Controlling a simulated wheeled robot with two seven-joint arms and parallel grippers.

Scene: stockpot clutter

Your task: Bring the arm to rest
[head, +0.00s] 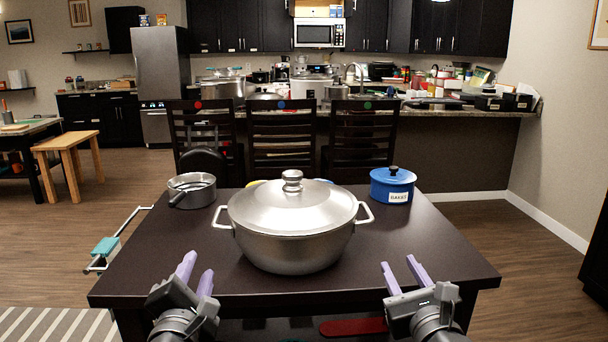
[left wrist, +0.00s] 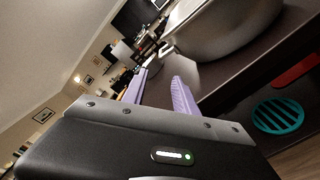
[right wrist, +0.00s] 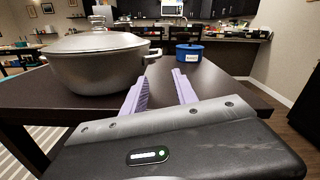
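My left gripper (head: 196,272) is open and empty at the front left edge of the dark table (head: 390,260). Its purple fingers also show apart in the left wrist view (left wrist: 158,88). My right gripper (head: 404,270) is open and empty at the front right edge. Its fingers show apart in the right wrist view (right wrist: 160,84). A large silver stockpot (head: 292,250) with its lid (head: 292,208) on stands upright in the middle of the table. Neither gripper touches it.
A grey saucepan (head: 192,190) stands at the back left of the table and a blue lidded pot (head: 392,186) at the back right. Dark chairs (head: 282,140) stand behind. A red item (head: 352,326) and a teal round item (left wrist: 278,116) lie below the tabletop.

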